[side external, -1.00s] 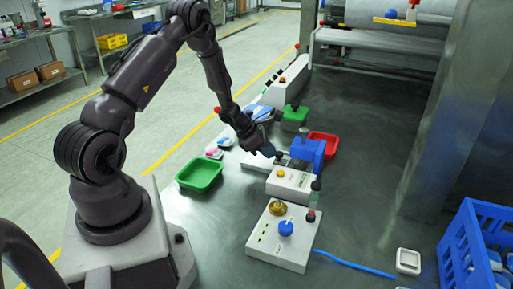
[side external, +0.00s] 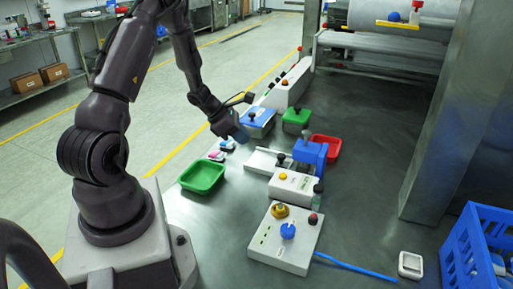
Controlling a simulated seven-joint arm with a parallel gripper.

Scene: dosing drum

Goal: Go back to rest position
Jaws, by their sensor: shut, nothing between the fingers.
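My gripper (side external: 240,136) is shut and empty. It hangs in the air above the left part of the dark table, between the green tray and the blue box with a black knob. My arm reaches up and then down to it from the left. The dosing machine, with a blue block (side external: 310,152) and a white box with a yellow button (side external: 294,186), stands to the gripper's right, clearly apart from it.
A green tray (side external: 202,178), a red tray (side external: 328,148), a blue box (side external: 259,122) and a green box (side external: 297,121) stand around the machine. A control box (side external: 270,245) is in front, a blue crate (side external: 465,235) at right. Small packs (side external: 221,150) lie near the gripper.

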